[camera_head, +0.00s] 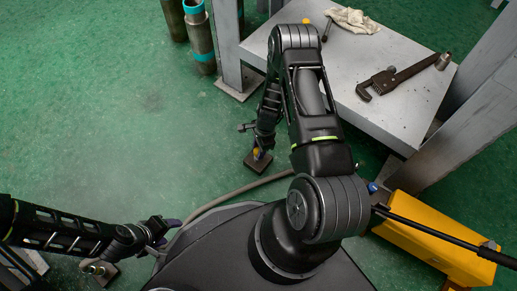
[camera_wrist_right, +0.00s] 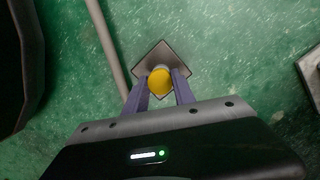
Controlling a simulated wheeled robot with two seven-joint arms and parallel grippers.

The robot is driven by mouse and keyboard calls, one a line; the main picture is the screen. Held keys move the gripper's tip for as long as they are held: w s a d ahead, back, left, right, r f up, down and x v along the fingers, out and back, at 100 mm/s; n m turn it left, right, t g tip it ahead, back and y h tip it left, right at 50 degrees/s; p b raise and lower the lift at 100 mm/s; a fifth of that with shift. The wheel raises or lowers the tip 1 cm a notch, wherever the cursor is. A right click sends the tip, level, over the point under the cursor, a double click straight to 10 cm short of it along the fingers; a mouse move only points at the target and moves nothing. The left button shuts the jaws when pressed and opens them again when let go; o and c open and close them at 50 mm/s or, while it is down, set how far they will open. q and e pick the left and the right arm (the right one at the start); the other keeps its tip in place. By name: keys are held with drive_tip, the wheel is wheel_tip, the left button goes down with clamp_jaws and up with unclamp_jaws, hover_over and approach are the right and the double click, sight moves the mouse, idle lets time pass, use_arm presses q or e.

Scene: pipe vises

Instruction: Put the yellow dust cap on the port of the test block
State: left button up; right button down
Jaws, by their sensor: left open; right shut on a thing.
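The yellow dust cap (camera_wrist_right: 160,82) is between the two purple fingers of my right gripper (camera_wrist_right: 160,77), which is shut on it. In the head view the cap (camera_head: 256,153) is small and partly covered by my right gripper (camera_head: 257,149). Just below it is the test block (camera_wrist_right: 177,50), a dark square plate on the floor with a grey port mostly hidden behind the cap. The cap lines up with the port in the wrist view; I cannot tell whether they touch. My left gripper (camera_head: 170,228) is open and empty at lower left, away from the block.
A grey bench (camera_head: 400,115) holds a pipe wrench (camera_head: 395,77) and a rag (camera_head: 352,21). Pipes (camera_head: 200,40) stand at the back left. A yellow box (camera_head: 430,240) is at right. A hose (camera_head: 235,193) runs beside the block. The green floor at left is clear.

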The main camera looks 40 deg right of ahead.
drive_tip(key=shift+f+b, duration=1.25)
drive_tip(key=shift+f, duration=0.15)
drive_tip(key=c, duration=1)
unclamp_jaws()
drive_tip(key=shift+o, duration=0.2)
drive_tip(key=shift+r+p, duration=0.3)
drive_tip(key=shift+r, duration=0.15)
drive_tip(key=r+p, duration=0.1)
drive_tip(key=r, duration=0.1)
drive_tip(key=r+p, duration=0.1)
drive_tip(key=r, duration=0.1)
drive_tip(key=d+r+p, duration=0.1)
drive_tip(key=r, duration=0.2)
drive_tip(key=shift+s+d, duration=0.1)
